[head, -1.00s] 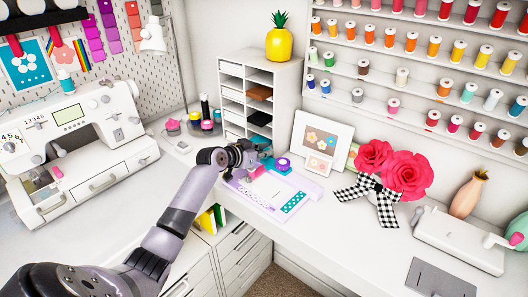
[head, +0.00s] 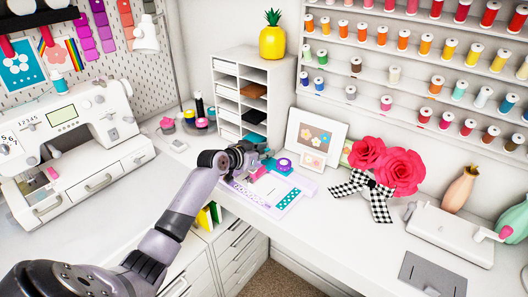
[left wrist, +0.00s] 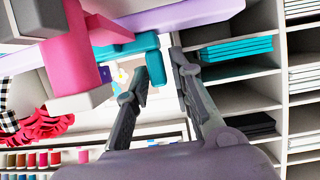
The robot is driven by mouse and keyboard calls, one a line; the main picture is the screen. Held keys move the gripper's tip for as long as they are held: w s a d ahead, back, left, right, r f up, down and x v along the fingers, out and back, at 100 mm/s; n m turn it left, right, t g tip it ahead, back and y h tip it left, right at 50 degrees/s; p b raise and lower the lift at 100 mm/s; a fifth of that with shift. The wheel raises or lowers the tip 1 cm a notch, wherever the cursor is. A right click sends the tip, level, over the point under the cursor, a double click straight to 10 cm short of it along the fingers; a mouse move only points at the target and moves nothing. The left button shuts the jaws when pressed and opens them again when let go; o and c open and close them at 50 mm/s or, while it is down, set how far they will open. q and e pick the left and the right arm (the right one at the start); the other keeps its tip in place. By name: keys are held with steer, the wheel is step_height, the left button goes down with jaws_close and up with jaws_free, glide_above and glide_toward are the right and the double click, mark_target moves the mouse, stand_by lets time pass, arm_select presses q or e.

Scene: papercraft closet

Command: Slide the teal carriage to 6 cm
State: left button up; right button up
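A lavender paper trimmer (head: 242,190) lies on the white counter, with a pink block (head: 256,173) and a purple round part (head: 284,164) on it. The teal carriage (head: 270,164) is partly hidden behind my left gripper (head: 262,153), which is low at the trimmer's far side. In the left wrist view, the teal carriage (left wrist: 113,50) is close in front of the fingertips. My left gripper (left wrist: 160,62) has its fingers apart, with a teal part between or just beyond the tips; contact is unclear. My right gripper is not in view.
A white shelf unit (head: 225,53) stands close behind the gripper. Framed flower pictures (head: 318,129) lean on the wall behind the trimmer. Red paper roses (head: 400,172) with a checked bow are to its right. A sewing machine (head: 75,135) stands at left. The counter's front is clear.

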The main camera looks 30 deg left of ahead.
arm_select(q)
steer(key=shift+s, duration=0.1)
steer(key=v, duration=1.1)
steer(key=shift+s+r, duration=0.2)
steer(key=shift+s, duration=0.15)
steer(key=shift+a, duration=0.1)
